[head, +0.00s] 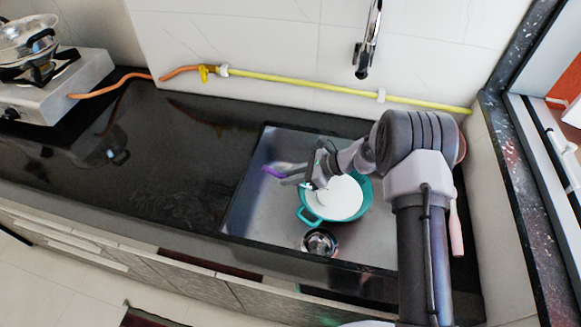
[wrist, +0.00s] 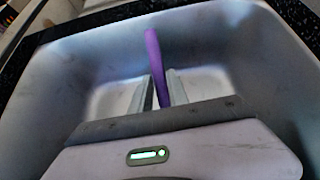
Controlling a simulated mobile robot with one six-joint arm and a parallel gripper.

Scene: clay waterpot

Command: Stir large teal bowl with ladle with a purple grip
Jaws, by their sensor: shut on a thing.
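The large teal bowl (head: 364,190) stands in the sink and shows a white inside. It has a loop handle at its lower left. The ladle's purple grip (head: 271,172) sticks out to the left of my gripper (head: 297,178) in the head view. In the wrist view the purple grip (wrist: 154,62) rises between the two fingers of my gripper (wrist: 156,92), which are shut on it. My gripper is at the bowl's upper left side. The ladle's lower end is hidden, so I cannot tell whether it is inside the bowl.
The sink (head: 262,212) has a small metal cup (head: 320,242) in front of the bowl. A black counter (head: 170,150) runs left to a gas stove (head: 60,85) with a metal pot (head: 27,38). A faucet (head: 368,45) is on the back wall. A pink-handled thing (head: 456,228) lies right of my arm.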

